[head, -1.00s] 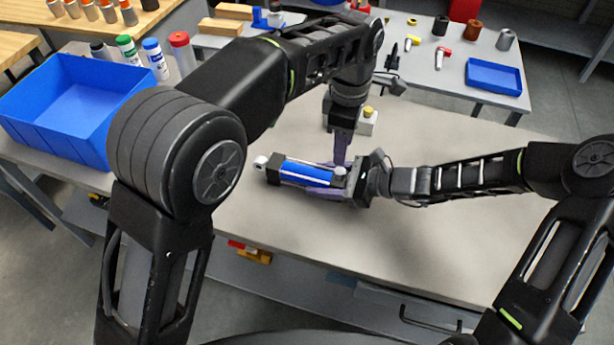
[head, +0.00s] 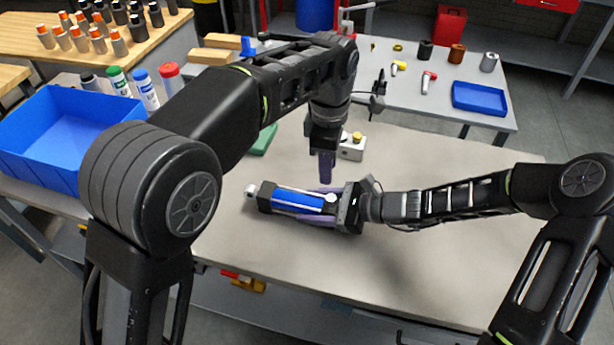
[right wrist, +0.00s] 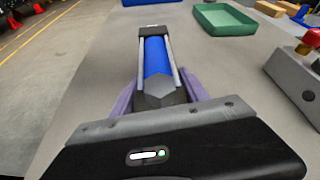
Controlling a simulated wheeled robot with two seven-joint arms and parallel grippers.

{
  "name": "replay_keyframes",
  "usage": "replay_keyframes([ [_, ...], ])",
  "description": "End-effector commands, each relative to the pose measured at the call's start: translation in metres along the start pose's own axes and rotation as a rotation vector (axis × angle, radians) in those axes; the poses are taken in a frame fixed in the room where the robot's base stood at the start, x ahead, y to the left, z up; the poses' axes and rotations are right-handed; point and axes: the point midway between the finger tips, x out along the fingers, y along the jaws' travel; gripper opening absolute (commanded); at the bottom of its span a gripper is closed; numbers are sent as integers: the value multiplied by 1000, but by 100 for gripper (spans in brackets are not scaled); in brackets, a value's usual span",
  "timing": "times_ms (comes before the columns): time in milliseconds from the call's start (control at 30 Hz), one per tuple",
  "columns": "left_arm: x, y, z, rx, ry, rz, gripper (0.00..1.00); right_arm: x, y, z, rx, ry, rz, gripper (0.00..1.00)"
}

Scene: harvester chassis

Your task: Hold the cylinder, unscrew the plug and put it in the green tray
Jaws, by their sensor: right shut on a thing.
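The cylinder (head: 297,201) has a blue body with dark end blocks and lies level just above or on the grey table; I cannot tell which. My right gripper (head: 312,205) is shut around its right end block, purple fingers along both sides. The cylinder also shows in the right wrist view (right wrist: 157,58). A pale round piece, apparently the plug (head: 330,198), sits on top of that end block. My left gripper (head: 326,180) points down just above it, apart from it; its finger gap is not visible. The green tray (head: 266,138) is partly behind my left arm, clearer in the right wrist view (right wrist: 225,20).
A grey box with a yellow button (head: 352,148) stands behind my left gripper. A large blue bin (head: 60,140) and several capped bottles (head: 146,88) are at the left. The table's front and right are clear.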

Motion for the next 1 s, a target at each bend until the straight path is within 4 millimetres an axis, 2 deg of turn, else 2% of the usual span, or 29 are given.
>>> replay_keyframes([
  [67,-12,-2,-14,2,-37,12,30,-1,-1,0,-2,0,-3,0],
  [267,-22,-7,-24,340,-89,44,30,0,-2,0,-2,1,-3,0],
  [667,-32,-15,-32,1305,-124,181,30,-1,-2,0,-3,1,-3,0],
  [1000,-30,-18,-28,2152,-55,315,30,-1,-2,0,-3,1,-3,0],
])
